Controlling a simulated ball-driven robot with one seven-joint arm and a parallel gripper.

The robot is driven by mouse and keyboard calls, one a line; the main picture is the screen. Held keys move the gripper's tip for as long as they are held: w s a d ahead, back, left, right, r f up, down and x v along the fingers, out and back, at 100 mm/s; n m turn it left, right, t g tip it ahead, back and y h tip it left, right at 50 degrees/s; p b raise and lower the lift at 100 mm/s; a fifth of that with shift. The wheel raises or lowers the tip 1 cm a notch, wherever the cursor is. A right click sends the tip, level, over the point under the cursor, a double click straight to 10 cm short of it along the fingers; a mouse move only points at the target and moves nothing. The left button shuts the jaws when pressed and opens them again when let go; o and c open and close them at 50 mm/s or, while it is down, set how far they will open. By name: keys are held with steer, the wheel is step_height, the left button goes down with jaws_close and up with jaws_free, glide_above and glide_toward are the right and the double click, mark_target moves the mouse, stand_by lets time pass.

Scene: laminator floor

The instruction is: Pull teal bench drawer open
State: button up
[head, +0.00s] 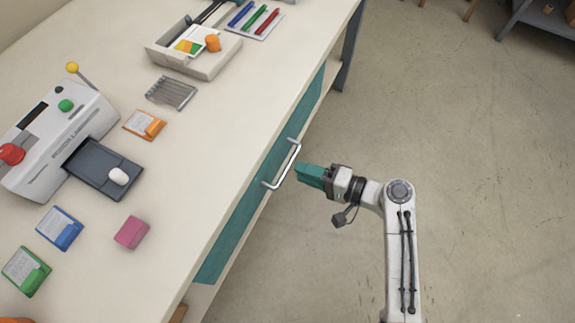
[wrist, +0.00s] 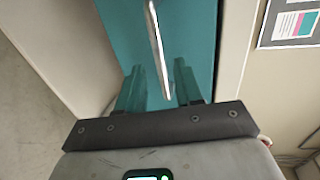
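The teal bench drawer (head: 237,232) forms the long front face under the bench top and looks shut, nearly level with the bench edge. Its silver bar handle (head: 284,164) sticks out from the front. My gripper (head: 300,174) is just right of the handle, with teal fingers pointing at it. In the wrist view the drawer front (wrist: 188,30) fills the upper middle, and the handle (wrist: 158,50) runs down between the two fingers of my gripper (wrist: 160,85). The fingers stand apart, with gaps on both sides of the bar; whether the bar is fully between the tips is hard to tell.
The bench top (head: 190,160) carries a laminator (head: 50,135), a pink block (head: 132,232), several coloured card packs, a wire rack (head: 172,92) and a white tray (head: 175,55). The floor (head: 480,180) right of the bench is clear. A grey shelf (head: 540,20) stands far right.

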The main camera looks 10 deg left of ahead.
mark_target(287, 167)
steer(key=shift+x, duration=2.75)
steer(key=shift+c, duration=0.2)
jaws_close()
